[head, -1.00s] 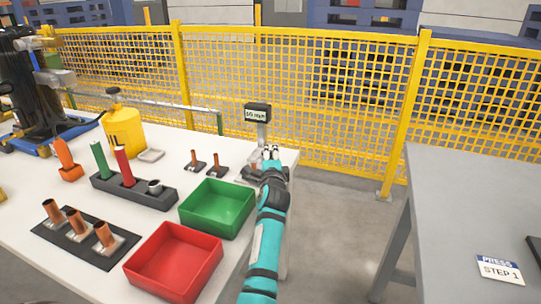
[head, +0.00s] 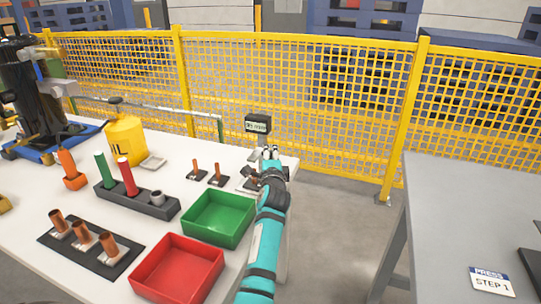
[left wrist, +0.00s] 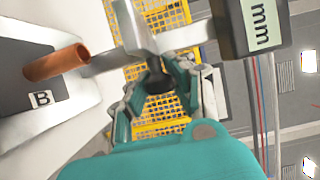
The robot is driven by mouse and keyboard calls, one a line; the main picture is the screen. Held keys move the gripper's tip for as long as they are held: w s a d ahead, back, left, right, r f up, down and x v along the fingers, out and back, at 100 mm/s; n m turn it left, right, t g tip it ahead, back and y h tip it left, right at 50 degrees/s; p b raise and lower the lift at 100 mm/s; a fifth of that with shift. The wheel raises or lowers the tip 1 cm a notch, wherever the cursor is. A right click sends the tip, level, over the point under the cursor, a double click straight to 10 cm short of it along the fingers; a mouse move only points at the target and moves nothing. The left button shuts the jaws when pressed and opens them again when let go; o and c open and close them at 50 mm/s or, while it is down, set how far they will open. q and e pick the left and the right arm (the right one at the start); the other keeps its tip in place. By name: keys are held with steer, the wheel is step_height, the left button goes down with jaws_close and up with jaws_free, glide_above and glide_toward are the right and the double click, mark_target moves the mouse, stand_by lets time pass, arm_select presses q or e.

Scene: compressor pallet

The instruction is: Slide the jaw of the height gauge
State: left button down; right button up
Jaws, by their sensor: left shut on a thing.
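The height gauge stands at the far right corner of the white table. Its dark display box (head: 257,124) sits above my left gripper in the head view, and its "mm" face shows at the top right of the left wrist view (left wrist: 262,24). My left gripper (head: 270,153) is at the gauge. In the left wrist view its fingers (left wrist: 155,92) are shut around a dark round part below a silver piece of the gauge (left wrist: 132,25). The gripper hides much of the gauge's lower part in the head view. My right gripper is out of view.
The green tray (head: 188,231) and red tray (head: 137,283) lie near my left arm. Two small copper pieces on dark bases (head: 216,174) stand left of the gauge. A yellow mesh fence (head: 310,95) runs behind. A grey table (head: 450,220) is at right, across a gap.

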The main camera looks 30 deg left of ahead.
arm_select(q)
steer(key=c, duration=1.5)
jaws_free()
steer(key=shift+r, duration=0.15)
steer(key=shift+c, duration=0.2)
steer(key=o, duration=0.5)
steer(key=shift+s+d+r, duration=0.1)
steer(key=shift+s+r, duration=0.05)
steer(key=shift+c, duration=0.2)
steer(key=v, duration=0.7)
steer(key=shift+s, duration=0.15)
steer(key=shift+d, duration=0.15)
